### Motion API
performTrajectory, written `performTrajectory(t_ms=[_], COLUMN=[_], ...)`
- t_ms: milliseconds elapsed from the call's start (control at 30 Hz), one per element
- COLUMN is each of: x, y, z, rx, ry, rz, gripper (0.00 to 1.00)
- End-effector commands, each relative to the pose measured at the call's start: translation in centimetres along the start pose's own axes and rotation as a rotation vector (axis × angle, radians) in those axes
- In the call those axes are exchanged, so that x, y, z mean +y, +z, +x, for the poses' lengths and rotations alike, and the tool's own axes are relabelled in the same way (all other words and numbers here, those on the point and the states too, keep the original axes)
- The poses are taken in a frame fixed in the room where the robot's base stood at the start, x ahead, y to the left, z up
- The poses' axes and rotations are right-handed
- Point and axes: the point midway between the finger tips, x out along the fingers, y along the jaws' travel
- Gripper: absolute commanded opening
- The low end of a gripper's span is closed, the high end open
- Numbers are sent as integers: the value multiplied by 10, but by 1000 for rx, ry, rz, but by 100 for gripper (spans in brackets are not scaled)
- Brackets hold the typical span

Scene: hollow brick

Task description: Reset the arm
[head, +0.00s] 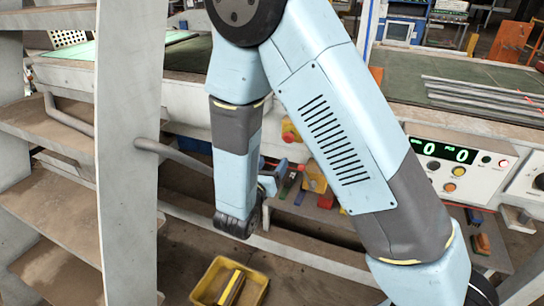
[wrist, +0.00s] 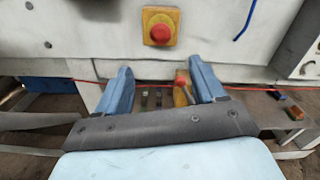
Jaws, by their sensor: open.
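My gripper (head: 268,185) hangs at the end of my light-blue arm, in front of the machine bench in the head view, partly hidden by my own wrist. In the wrist view my gripper (wrist: 162,88) shows two blue fingers spread wide apart, with nothing held between them. The fingers point towards the bench front, below a red stop button on a yellow box (wrist: 160,26).
A grey shelf rack (head: 130,150) stands close on the left. A yellow crate (head: 230,282) is on the floor below my wrist. A control panel (head: 455,165) is on the right. Coloured items (head: 315,180) lie on a low ledge behind my arm.

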Motion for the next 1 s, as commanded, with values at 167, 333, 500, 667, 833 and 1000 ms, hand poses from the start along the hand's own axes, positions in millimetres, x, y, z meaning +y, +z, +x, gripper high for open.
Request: performTrajectory(t_ms=[167, 333, 500, 667, 833, 1000], x=[-6, -47, -112, -170, -224, -269], y=[3, 22, 42, 54, 62, 68], z=[4, 23, 41, 45, 38, 23], rx=[7, 58, 143, 222, 300, 372], ry=[-22, -163, -384, -583, -782, -967], rz=[13, 102, 261, 429, 626, 843], gripper=[69, 69, 69, 69, 69, 69])
